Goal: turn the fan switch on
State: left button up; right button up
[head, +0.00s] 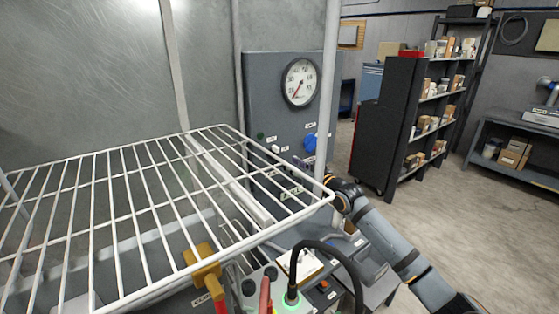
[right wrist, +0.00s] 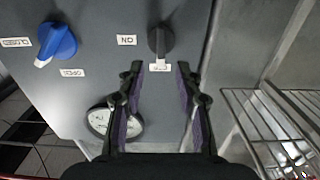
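The fan switch seems to be the dark rotary knob (right wrist: 161,40) on the grey control panel (right wrist: 100,75) in the right wrist view. A label reading ON is to its left, and another label, partly hidden, is just below it. The knob's pointer lies toward that lower label, not toward ON. My right gripper (right wrist: 160,76) is open, its two fingers apart, with the knob just beyond and between the fingertips; I see no contact. In the head view my right arm reaches the panel behind the rack's post. My left gripper is not in view.
A blue knob (head: 310,143) and a round gauge (head: 300,82) are on the same panel. A white wire rack (head: 130,200) fills the left of the head view. Dark shelves (head: 390,120) stand at right, with open floor before them.

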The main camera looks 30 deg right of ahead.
jog(key=w+a, duration=0.1)
jog(key=w, duration=0.5)
jog(key=shift+w+p, duration=0.3)
jog(key=shift+r, duration=0.1)
jog(key=c, duration=0.6)
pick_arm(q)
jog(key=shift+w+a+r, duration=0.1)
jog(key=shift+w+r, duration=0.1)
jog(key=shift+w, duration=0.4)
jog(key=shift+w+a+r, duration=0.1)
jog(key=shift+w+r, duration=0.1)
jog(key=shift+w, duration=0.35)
pick_arm(e)
grip_shut()
